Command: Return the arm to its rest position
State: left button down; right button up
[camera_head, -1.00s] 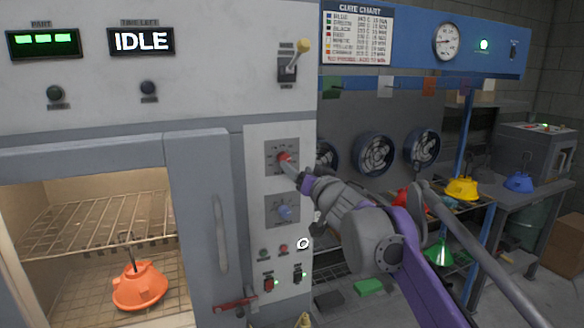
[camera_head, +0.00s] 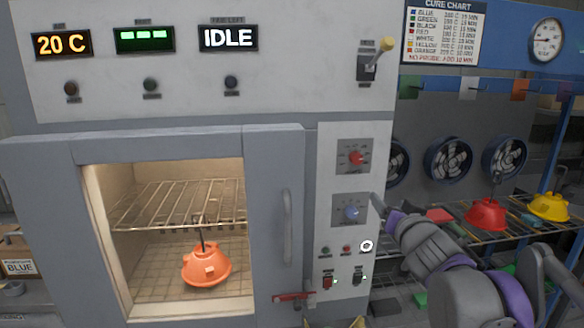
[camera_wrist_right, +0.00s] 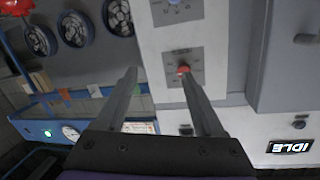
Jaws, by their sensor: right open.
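My right gripper (camera_head: 377,203) is at the right edge of the oven's control panel (camera_head: 330,135), beside the blue knob (camera_head: 351,213) and below the red knob (camera_head: 356,158). In the right wrist view, the right gripper (camera_wrist_right: 157,75) has its two fingers apart with nothing between them. That view is turned upside down, and the red knob (camera_wrist_right: 183,70) shows by the tip of one finger. I cannot tell the exact gap to the panel. My left gripper is not seen.
The oven's glass-windowed door (camera_head: 286,228) appears shut. An orange hood (camera_head: 206,267) sits inside below a wire rack (camera_head: 180,203). Displays read 20 C and IDLE (camera_head: 228,38). A red hood (camera_head: 486,213) and a yellow hood (camera_head: 548,206) are by the fans at right.

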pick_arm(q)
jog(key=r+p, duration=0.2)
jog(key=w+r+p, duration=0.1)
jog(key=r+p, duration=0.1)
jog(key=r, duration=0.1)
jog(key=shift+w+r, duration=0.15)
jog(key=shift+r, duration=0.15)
pick_arm(e)
jog(key=s+a+f+n+g, duration=0.2)
jog(key=s+f+g, duration=0.3)
jog(key=s+f, duration=1)
jog(key=s+a+f+n+g+y, duration=0.1)
jog(key=s+a+f+g, duration=0.4)
jog(key=s+f, duration=1.1)
notch_tip(320, 180, down, 2)
jog(key=shift+s+f+n+g, duration=0.1)
jog(key=shift+s+n+g, duration=0.1)
jog(key=shift+n+g, duration=0.45)
